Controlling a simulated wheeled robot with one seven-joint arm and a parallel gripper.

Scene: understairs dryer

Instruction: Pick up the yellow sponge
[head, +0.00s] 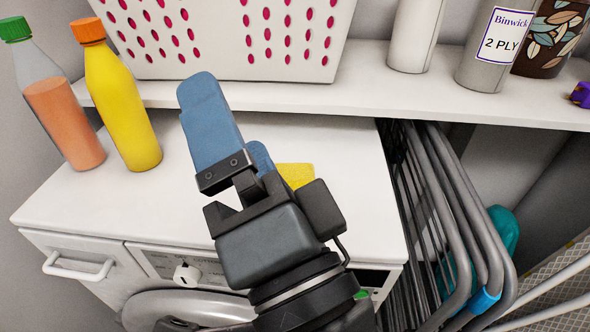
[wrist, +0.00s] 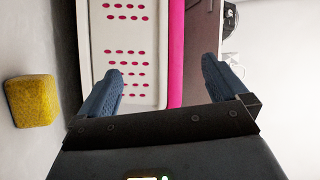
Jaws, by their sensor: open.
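The yellow sponge (head: 296,174) lies on the white top of the dryer (head: 350,160). In the head view it is mostly hidden behind my gripper (head: 222,125). In the wrist view the whole sponge (wrist: 31,101) shows at the far left, outside the fingers. My gripper (wrist: 163,82) has its two blue fingers spread apart, with nothing between them. It is above the dryer top, apart from the sponge, and its fingers point towards the shelf and basket.
A white basket with pink holes (head: 225,40) stands on the shelf (head: 365,92) behind. A yellow bottle (head: 125,100) and an orange-filled bottle (head: 65,115) stand at the left. Grey folded racks (head: 440,210) are right of the dryer. The dryer top's front left is clear.

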